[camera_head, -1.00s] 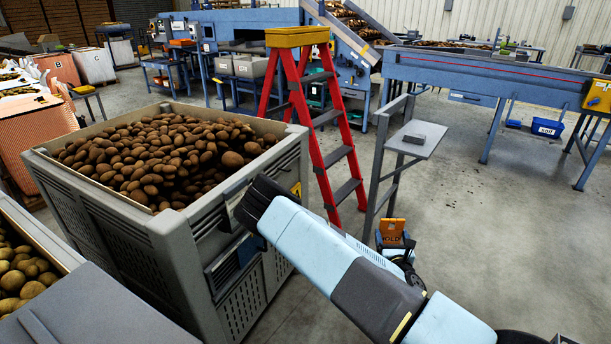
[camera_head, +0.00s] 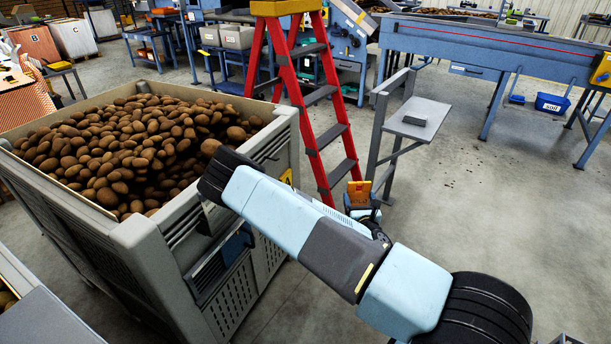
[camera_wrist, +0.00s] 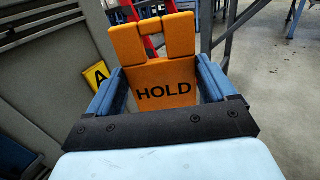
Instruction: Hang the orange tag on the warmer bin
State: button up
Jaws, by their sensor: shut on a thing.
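My gripper (camera_head: 361,207) is shut on the orange tag (camera_head: 359,191), holding it up between its blue fingers. In the wrist view the tag (camera_wrist: 166,92) reads HOLD and has a notched hook-like top; my gripper (camera_wrist: 160,85) clasps it from both sides. A large grey bin (camera_head: 139,234) full of brown potatoes stands left of my arm, apart from the tag. A yellow A plate is on its side; this plate (camera_wrist: 96,75) shows left of the tag in the wrist view. A second bin (camera_head: 20,262) is mostly cut off at lower left. No temperature is readable.
A red stepladder (camera_head: 329,130) stands beyond the tag. A grey stand (camera_head: 419,131) with a small dark block is just right of it. A blue conveyor (camera_head: 480,45) runs across the back right. The floor at right is open.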

jog(key=w+a+r+n+g+y, duration=0.1)
jog(key=w+a+n+y, duration=0.2)
jog(key=a, duration=1)
jog(key=w+a+r+n+g+y, duration=0.1)
jog(key=w+a+y, duration=0.5)
jog(key=a, duration=0.8)
jog(key=shift+w+a+r+n, duration=0.15)
jog(key=shift+w+r+n, duration=0.7)
jog(key=shift+w, duration=0.95)
jog(key=shift+f, duration=0.25)
jog(key=o, duration=0.9)
jog(key=shift+o, duration=0.2)
